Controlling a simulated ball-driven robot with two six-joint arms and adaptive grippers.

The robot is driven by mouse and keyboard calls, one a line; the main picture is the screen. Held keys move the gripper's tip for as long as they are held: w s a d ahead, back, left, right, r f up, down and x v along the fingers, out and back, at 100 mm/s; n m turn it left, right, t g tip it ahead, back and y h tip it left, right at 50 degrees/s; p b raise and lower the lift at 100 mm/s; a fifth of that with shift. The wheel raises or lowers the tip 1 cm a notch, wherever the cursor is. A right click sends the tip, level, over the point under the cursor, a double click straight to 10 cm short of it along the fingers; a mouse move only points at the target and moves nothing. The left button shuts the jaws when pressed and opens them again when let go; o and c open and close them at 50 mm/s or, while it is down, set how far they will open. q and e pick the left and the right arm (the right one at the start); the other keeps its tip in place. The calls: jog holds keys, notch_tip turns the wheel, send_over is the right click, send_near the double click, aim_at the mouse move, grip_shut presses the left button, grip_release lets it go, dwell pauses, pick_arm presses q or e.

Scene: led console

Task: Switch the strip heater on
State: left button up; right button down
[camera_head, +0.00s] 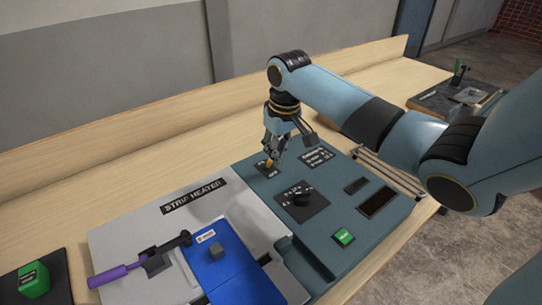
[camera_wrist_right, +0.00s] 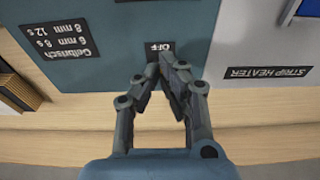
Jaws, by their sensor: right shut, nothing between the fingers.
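The strip heater's teal control panel (camera_head: 330,229) lies on the bench, joined to a light grey section marked STRIP HEATER (camera_head: 193,196). My right gripper (camera_head: 270,160) is shut and empty over a small black switch plate (camera_head: 262,170) at the panel's back left. A small orange piece shows at its fingertips; I cannot tell whether they touch the switch. In the right wrist view the closed fingertips (camera_wrist_right: 160,68) point at the plate, where OFF (camera_wrist_right: 158,47) is readable and the switch itself is hidden. A black rotary knob (camera_head: 302,197), a green button (camera_head: 343,237) and a dark display window (camera_head: 377,202) sit nearby.
The grey section carries a blue plate (camera_head: 222,265) with a small grey block and a purple-handled lever (camera_head: 118,273). A green block (camera_head: 33,281) stands on a black base at the far left. A dark tray (camera_head: 455,98) is at the right. The bench behind is clear.

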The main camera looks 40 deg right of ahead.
aim_at(271, 160)
jog(key=shift+f, duration=0.15)
jog(key=shift+f+b, duration=0.3)
jog(key=shift+f, duration=0.85)
jog(key=shift+w, duration=0.15)
jog(key=shift+w+d+b, duration=0.2)
jog(key=shift+w+b, duration=0.45)
jog(key=shift+w, duration=0.5)
notch_tip(271, 160, up, 3)
jog(key=p, duration=0.3)
jog(key=shift+s+f, duration=0.1)
jog(key=shift+f, duration=0.1)
jog(key=shift+s+a+r, duration=0.1)
jog(key=shift+s+r, duration=0.05)
jog(key=shift+r, duration=1)
jog(key=shift+s+r, duration=0.15)
jog(key=shift+r, duration=0.95)
